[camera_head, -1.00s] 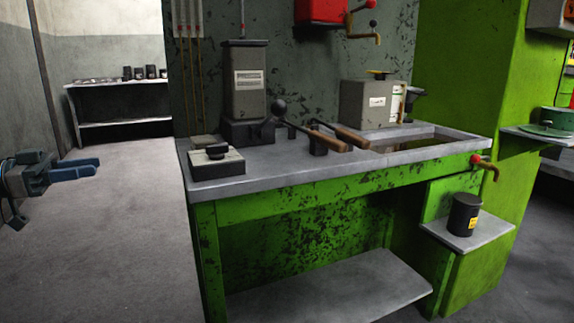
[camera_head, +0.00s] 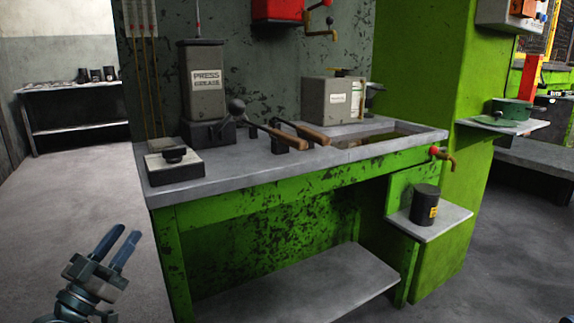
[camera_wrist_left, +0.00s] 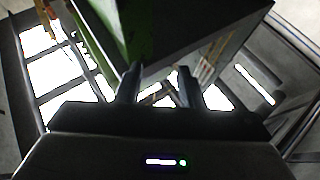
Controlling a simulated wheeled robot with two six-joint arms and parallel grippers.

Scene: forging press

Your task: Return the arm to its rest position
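My left gripper (camera_head: 118,247) is at the lower left of the head view, over the floor in front of the green workbench. Its two blue fingers point up and to the right and stand apart, with nothing between them. In the left wrist view the two dark fingers (camera_wrist_left: 158,88) are also apart and empty, with the workbench's green side (camera_wrist_left: 124,25) beyond them. My right gripper is in neither view.
A black can (camera_head: 424,204) stands on a side shelf (camera_head: 449,216). Open floor (camera_head: 85,195) lies left of the bench.

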